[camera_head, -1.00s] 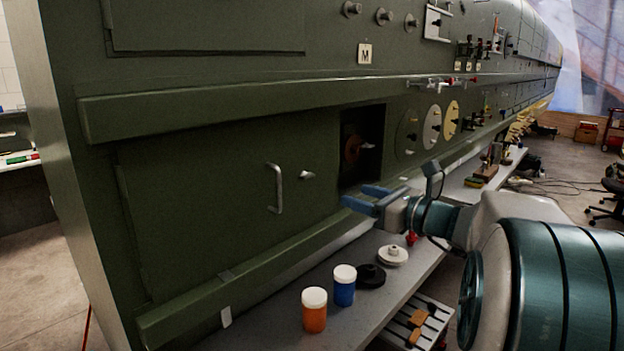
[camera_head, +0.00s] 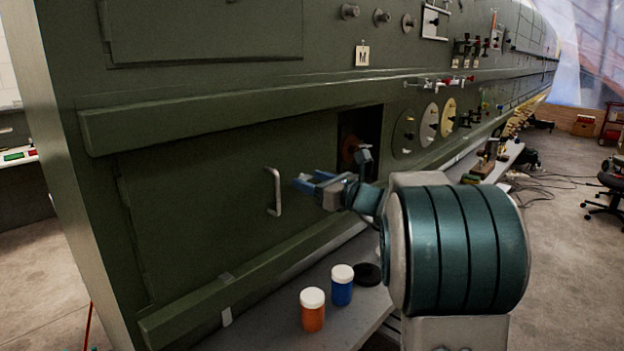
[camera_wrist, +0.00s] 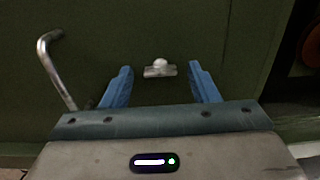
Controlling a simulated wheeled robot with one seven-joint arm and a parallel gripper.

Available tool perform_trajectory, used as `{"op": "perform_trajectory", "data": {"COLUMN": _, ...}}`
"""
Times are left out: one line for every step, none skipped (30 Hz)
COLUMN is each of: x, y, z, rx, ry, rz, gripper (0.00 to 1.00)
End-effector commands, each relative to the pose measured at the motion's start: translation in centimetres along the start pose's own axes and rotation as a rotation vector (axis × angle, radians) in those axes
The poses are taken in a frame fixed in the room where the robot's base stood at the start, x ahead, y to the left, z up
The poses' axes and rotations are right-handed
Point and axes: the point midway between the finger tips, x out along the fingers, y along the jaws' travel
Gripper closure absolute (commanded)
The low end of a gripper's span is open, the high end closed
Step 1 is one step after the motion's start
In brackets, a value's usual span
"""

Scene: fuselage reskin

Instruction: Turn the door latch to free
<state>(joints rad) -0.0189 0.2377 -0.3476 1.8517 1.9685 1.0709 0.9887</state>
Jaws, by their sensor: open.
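The door latch (camera_wrist: 160,68) is a small pale metal handle on the green door (camera_head: 200,200). In the wrist view it lies between and just beyond my two blue fingertips, apart from both, with its bar about level across the picture. In the head view the latch is hidden behind my gripper (camera_head: 312,181). My gripper (camera_wrist: 161,72) is open and empty, facing the door. The door's curved metal pull handle (camera_head: 273,192) is left of my gripper; it also shows in the wrist view (camera_wrist: 56,70).
A dark open recess (camera_head: 367,128) is right of the door. Below runs a grey bench (camera_head: 262,332) with an orange jar (camera_head: 312,312), a blue jar (camera_head: 342,288) and a black disc (camera_head: 367,275). A ledge (camera_head: 230,108) juts out above the door.

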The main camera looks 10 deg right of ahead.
Motion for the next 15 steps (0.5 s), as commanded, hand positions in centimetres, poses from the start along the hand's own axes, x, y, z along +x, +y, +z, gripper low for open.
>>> {"op": "perform_trajectory", "data": {"x": 0.11, "y": 0.01, "z": -0.02, "rx": 0.000, "ry": 0.000, "rz": 0.000, "gripper": 0.45}}
{"op": "perform_trajectory", "data": {"x": 0.13, "y": 0.01, "z": -0.03, "rx": 0.000, "ry": 0.001, "rz": 0.000, "gripper": 0.45}}
{"op": "perform_trajectory", "data": {"x": 0.14, "y": 0.01, "z": -0.04, "rx": 0.000, "ry": 0.001, "rz": 0.000, "gripper": 0.45}}
{"op": "perform_trajectory", "data": {"x": 0.14, "y": 0.01, "z": -0.05, "rx": 0.000, "ry": 0.001, "rz": 0.000, "gripper": 0.45}}
{"op": "perform_trajectory", "data": {"x": 0.13, "y": 0.02, "z": -0.05, "rx": 0.000, "ry": 0.000, "rz": 0.000, "gripper": 0.45}}
{"op": "perform_trajectory", "data": {"x": 0.13, "y": 0.02, "z": -0.05, "rx": 0.000, "ry": 0.001, "rz": 0.000, "gripper": 0.45}}
{"op": "perform_trajectory", "data": {"x": 0.13, "y": 0.03, "z": -0.05, "rx": 0.000, "ry": 0.001, "rz": 0.000, "gripper": 0.45}}
{"op": "perform_trajectory", "data": {"x": 0.13, "y": 0.03, "z": -0.05, "rx": 0.000, "ry": 0.000, "rz": 0.001, "gripper": 0.48}}
{"op": "perform_trajectory", "data": {"x": 0.13, "y": 0.04, "z": -0.04, "rx": 0.000, "ry": 0.000, "rz": 0.001, "gripper": 0.59}}
{"op": "perform_trajectory", "data": {"x": 0.12, "y": 0.04, "z": -0.04, "rx": 0.000, "ry": 0.000, "rz": 0.001, "gripper": 0.68}}
{"op": "perform_trajectory", "data": {"x": 0.12, "y": 0.04, "z": -0.04, "rx": 0.000, "ry": 0.001, "rz": 0.001, "gripper": 0.76}}
{"op": "perform_trajectory", "data": {"x": 0.13, "y": 0.05, "z": -0.04, "rx": 0.000, "ry": 0.000, "rz": 0.001, "gripper": 0.87}}
{"op": "perform_trajectory", "data": {"x": 0.13, "y": 0.06, "z": -0.04, "rx": 0.000, "ry": 0.000, "rz": 0.001, "gripper": 0.90}}
{"op": "perform_trajectory", "data": {"x": 0.13, "y": 0.06, "z": -0.04, "rx": 0.000, "ry": 0.000, "rz": 0.001, "gripper": 0.90}}
{"op": "perform_trajectory", "data": {"x": 0.28, "y": 0.31, "z": -0.03, "rx": 0.000, "ry": 0.000, "rz": 0.002, "gripper": 0.90}}
